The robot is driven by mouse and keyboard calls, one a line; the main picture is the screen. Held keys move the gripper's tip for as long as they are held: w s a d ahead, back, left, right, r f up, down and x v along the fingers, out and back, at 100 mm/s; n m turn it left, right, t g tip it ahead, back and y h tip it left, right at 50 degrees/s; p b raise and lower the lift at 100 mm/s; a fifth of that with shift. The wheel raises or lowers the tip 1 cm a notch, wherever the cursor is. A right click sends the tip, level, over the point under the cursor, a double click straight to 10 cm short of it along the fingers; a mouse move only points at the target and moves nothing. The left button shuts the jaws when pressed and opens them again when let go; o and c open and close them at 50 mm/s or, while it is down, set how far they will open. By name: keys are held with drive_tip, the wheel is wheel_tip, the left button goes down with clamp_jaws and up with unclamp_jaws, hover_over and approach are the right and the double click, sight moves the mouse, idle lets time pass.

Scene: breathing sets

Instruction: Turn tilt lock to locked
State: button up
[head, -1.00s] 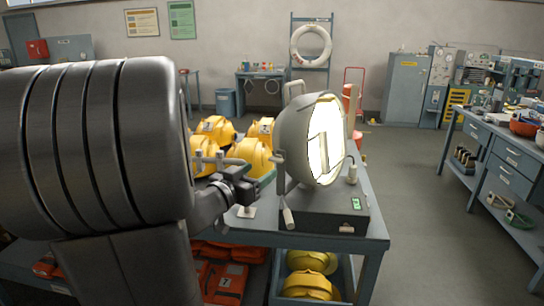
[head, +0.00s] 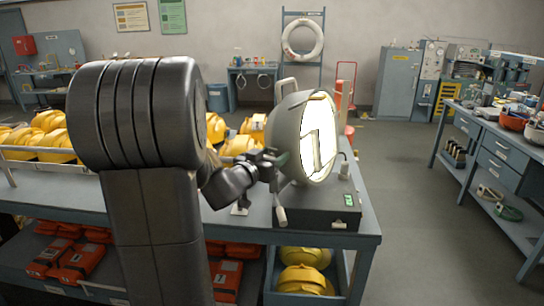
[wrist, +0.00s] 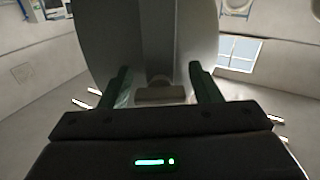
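A grey searchlight (head: 286,131) with a bright lit face stands on a dark box base (head: 318,208) at the bench's right end. A pale lever (head: 280,214) hangs down at the near left side of its mount; I cannot read which lock position it marks. My gripper (head: 276,161) is at the left side of the lamp housing, above the lever's lower end. In the wrist view my gripper (wrist: 157,86) has its two green fingers apart. A small pale block (wrist: 160,94) shows between them against the housing (wrist: 112,45); I cannot tell whether they touch it.
The blue-grey bench (head: 60,188) carries yellow helmets (head: 240,146) behind my arm. Orange packs (head: 78,262) and more yellow gear (head: 303,280) lie below. A second workbench (head: 500,150) stands at the right. The floor between the benches is clear.

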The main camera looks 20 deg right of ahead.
drive_tip(key=c, duration=0.8)
drive_tip(key=shift+o, duration=0.2)
drive_tip(key=shift+m, duration=0.5)
drive_tip(key=o, duration=1)
drive_tip(key=shift+a, duration=0.1)
drive_tip(key=b+v, duration=0.1)
drive_tip(key=v, duration=1.2)
drive_tip(key=shift+s+a+b, duration=0.2)
drive_tip(key=shift+s+b, duration=0.1)
drive_tip(key=shift+b, duration=0.1)
